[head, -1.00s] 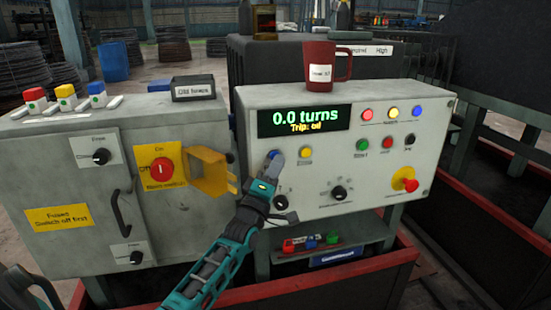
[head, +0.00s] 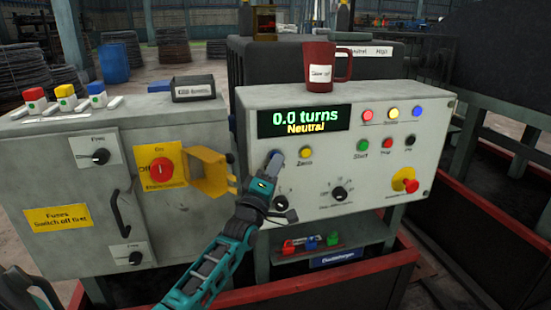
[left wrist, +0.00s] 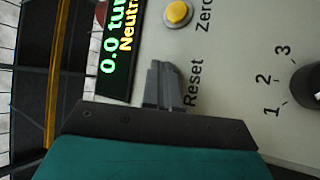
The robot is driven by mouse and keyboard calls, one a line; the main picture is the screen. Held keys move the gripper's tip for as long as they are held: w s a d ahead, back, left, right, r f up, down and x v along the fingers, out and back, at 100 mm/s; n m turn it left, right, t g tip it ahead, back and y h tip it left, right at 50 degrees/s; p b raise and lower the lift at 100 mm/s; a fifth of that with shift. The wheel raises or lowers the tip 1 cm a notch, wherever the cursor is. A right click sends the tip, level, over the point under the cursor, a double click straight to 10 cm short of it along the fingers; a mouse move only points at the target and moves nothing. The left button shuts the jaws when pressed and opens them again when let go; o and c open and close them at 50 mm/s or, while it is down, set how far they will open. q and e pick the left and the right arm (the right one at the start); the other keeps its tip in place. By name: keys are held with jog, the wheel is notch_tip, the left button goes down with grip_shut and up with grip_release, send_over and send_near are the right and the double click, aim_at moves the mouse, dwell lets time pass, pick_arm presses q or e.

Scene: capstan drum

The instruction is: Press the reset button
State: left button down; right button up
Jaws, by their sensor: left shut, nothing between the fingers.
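The control panel (head: 425,130) carries a display (head: 303,121) that reads "0.0 turns" and "Neutral". My left gripper (head: 274,160) is shut, with its fingertips at the panel face just below the display and left of the yellow Zero button (head: 305,152). In the left wrist view the shut fingers (left wrist: 163,80) are over the spot beside the "Reset" label (left wrist: 194,82). The reset button itself is hidden behind the fingertips, so I cannot see how far in it is. My right gripper is not in view.
A yellow guard flap (head: 208,173) sticks out left of my gripper from the switch cabinet (head: 60,165). A rotary knob (head: 339,193) and a red emergency stop (head: 410,185) are to the right.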

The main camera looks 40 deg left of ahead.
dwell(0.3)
pick_arm(q)
jog(key=shift+s+d+p, duration=0.55)
jog(key=shift+d+p, duration=0.05)
jog(key=s+d+p, duration=0.3)
jog(key=d, duration=0.1)
jog(key=shift+s, duration=0.15)
jog(key=shift+a, duration=0.1)
dwell(0.4)
